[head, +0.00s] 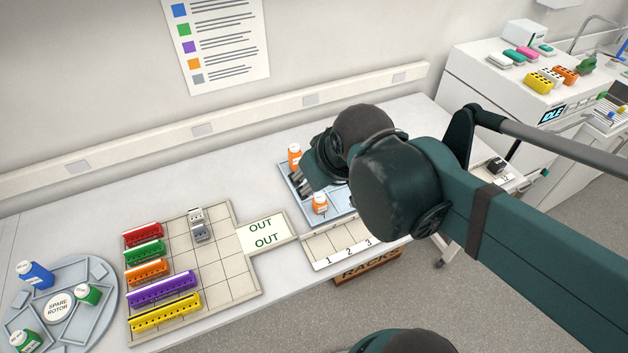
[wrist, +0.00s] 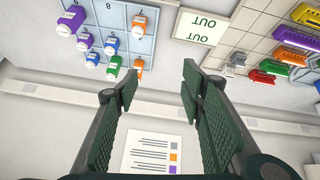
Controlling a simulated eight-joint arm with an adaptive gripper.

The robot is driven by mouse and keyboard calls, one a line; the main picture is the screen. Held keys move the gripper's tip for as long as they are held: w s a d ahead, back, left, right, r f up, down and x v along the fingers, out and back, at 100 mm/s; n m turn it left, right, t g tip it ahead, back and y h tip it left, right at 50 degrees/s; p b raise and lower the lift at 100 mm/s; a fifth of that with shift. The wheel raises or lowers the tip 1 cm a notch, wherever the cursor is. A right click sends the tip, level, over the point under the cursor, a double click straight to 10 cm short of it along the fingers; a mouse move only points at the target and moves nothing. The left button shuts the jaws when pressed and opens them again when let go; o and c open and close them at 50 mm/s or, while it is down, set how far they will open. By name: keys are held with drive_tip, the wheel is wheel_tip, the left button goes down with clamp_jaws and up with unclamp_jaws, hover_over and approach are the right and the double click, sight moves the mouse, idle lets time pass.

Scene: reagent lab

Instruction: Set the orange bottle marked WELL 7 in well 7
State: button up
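Two orange bottles with white caps show in the head view: one (head: 294,157) at the back left edge of the blue tray and one (head: 320,204) nearer its front. They also show in the wrist view, the back one (wrist: 139,66) and the front one (wrist: 140,22). I cannot read which is marked WELL 7. The blue tray (wrist: 105,14) has numbered compartments; an 8 is visible, but I cannot make out a 7. My gripper (wrist: 156,82) is open and empty, above the table by the tray's back left side. My arm hides much of the tray in the head view.
Purple, blue and green bottles (wrist: 110,46) crowd near the orange ones. Left of the tray are the OUT plate (head: 266,238) and a gridded board with coloured racks (head: 162,289). A strip numbered 1, 2, 3 (head: 340,249) lies in front. The wall is close behind.

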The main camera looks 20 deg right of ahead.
drive_tip(key=shift+s+a+r+m+t, duration=0.15)
drive_tip(key=shift+s+m+t, duration=0.05)
drive_tip(key=shift+s+m, duration=0.2)
drive_tip(key=shift+s+a+r+m+t, duration=0.2)
drive_tip(key=shift+s+m, duration=0.1)
drive_tip(key=shift+m, duration=0.2)
drive_tip(key=shift+f, duration=0.2)
